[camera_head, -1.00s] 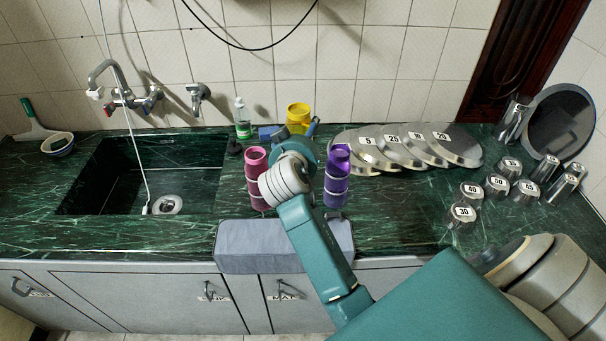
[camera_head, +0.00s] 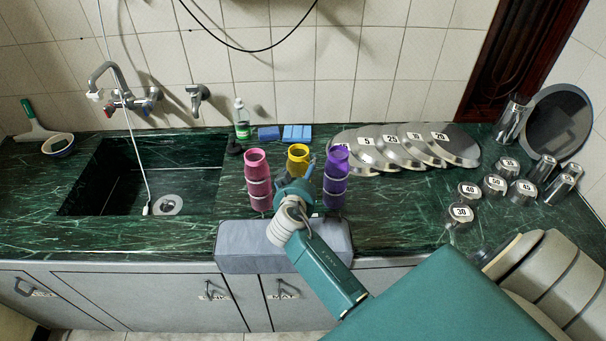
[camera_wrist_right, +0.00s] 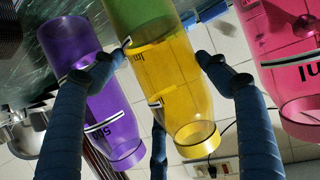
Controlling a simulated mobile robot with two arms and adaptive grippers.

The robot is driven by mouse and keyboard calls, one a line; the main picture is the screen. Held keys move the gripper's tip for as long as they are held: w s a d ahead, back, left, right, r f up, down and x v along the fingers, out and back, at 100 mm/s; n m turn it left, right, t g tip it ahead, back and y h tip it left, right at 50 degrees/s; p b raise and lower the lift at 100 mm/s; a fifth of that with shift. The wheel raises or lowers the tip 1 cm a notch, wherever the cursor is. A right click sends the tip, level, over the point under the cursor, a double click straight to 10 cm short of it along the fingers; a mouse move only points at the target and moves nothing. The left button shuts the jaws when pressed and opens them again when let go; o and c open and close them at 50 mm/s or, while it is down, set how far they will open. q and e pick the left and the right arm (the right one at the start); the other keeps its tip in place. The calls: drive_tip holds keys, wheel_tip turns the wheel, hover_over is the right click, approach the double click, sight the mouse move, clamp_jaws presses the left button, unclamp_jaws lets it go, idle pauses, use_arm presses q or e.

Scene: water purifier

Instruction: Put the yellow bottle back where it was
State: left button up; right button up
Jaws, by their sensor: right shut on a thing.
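The yellow bottle (camera_head: 298,152) stands on the green counter between the pink bottle (camera_head: 258,180) and the purple bottle (camera_head: 335,178). My right gripper (camera_head: 298,178) is at it from the front and hides its lower part. In the right wrist view the blue fingers of my right gripper (camera_wrist_right: 168,80) are around the yellow bottle (camera_wrist_right: 178,95), shut on it. There the purple bottle (camera_wrist_right: 90,95) is at the left and the pink bottle (camera_wrist_right: 290,65) at the right, both apart from the yellow one. Whether its base touches the counter is hidden. My left gripper is not in view.
A grey block (camera_head: 245,245) lies at the counter's front edge, under my right arm. Blue sponges (camera_head: 297,132) and a green soap bottle (camera_head: 242,120) are at the back. Numbered plates (camera_head: 390,150) and metal cups (camera_head: 468,190) are at right; a sink (camera_head: 110,185) is left.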

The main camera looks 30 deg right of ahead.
drive_tip(key=o, duration=1.6)
drive_tip(key=shift+s+a, duration=0.15)
drive_tip(key=shift+a, duration=0.05)
drive_tip(key=b+v, duration=0.2)
drive_tip(key=v, duration=0.9)
drive_tip(key=shift+s+a+r+b, duration=0.15)
drive_tip(key=shift+s+r+b, duration=0.15)
drive_tip(key=shift+b, duration=0.1)
drive_tip(key=shift+w, duration=0.1)
